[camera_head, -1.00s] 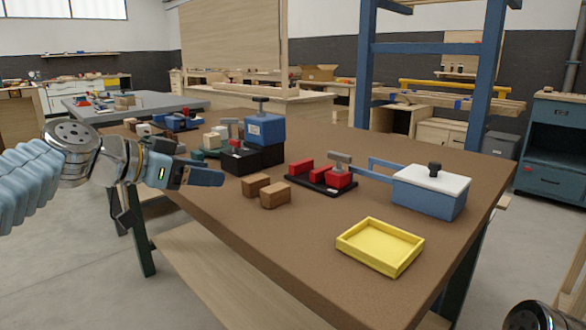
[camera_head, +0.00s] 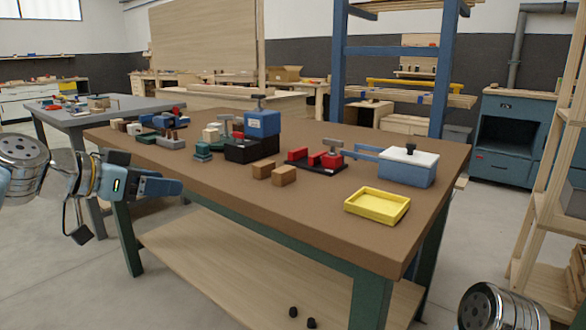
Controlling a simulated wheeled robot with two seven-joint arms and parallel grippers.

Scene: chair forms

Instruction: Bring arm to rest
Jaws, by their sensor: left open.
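My left arm comes in from the left edge, and its gripper (camera_head: 165,187) is open and empty. It hangs in the air just off the near left side of the brown workbench (camera_head: 245,204), apart from everything on it. Of my right arm only a round silver joint (camera_head: 500,308) shows at the bottom right. The right gripper is out of view.
On the workbench are a yellow tray (camera_head: 377,206), a blue box with a white lid (camera_head: 407,170), red blocks on a black base (camera_head: 318,162), two brown blocks (camera_head: 284,176) and a blue-and-black fixture (camera_head: 262,124). Wooden shelving (camera_head: 546,180) stands at the right.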

